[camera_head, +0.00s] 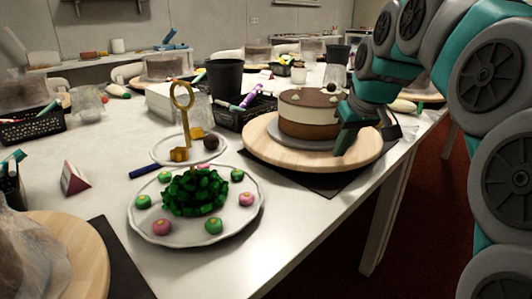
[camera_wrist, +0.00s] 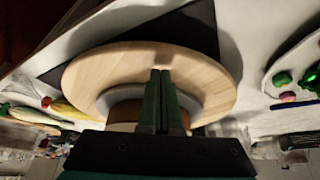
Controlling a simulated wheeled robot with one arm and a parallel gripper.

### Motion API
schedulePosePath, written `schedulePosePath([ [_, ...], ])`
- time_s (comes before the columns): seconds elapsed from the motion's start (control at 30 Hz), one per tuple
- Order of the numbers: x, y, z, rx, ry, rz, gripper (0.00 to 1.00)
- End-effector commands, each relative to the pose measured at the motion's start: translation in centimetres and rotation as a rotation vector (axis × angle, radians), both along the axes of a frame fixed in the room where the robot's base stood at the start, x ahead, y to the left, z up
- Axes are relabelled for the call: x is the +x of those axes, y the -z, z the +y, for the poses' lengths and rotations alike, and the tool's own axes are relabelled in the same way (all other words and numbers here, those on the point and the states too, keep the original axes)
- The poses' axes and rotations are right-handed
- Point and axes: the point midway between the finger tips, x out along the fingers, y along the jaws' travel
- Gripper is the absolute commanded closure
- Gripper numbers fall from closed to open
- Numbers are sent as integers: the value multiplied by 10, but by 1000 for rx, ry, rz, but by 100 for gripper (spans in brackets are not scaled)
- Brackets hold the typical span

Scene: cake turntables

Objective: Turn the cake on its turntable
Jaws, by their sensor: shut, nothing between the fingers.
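The cake (camera_head: 303,118) is round, with a brown top and brown and cream layers. It stands on a grey board on the round wooden turntable (camera_head: 268,148), on the white table. My gripper (camera_head: 343,146) is at the right front of the cake, pointing down over the wooden disc. In the wrist view my two fingers (camera_wrist: 161,76) lie side by side, shut and empty. They reach across the grey board (camera_wrist: 105,103) over the bare wood of the turntable (camera_wrist: 90,75). The fingers hide part of the cake (camera_wrist: 125,114). I cannot tell if the tips touch the wood.
A tiered stand (camera_head: 245,225) with green and pink pieces is at the front left of the turntable. A black basket (camera_head: 234,116) of pens and a dark cup (camera_head: 224,78) stand behind. The table's right edge is close to the turntable.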

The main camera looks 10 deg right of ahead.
Motion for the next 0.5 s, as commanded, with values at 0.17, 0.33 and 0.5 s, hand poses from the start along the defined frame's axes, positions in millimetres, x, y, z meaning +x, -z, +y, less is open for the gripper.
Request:
schedulePosePath([
  [0.17, 0, -18, 0, 0, 0, -2, 100],
  [0.33, 0, -17, 0, -1, 0, -3, 100],
  [0.5, 0, -21, 0, 0, 0, -5, 100],
])
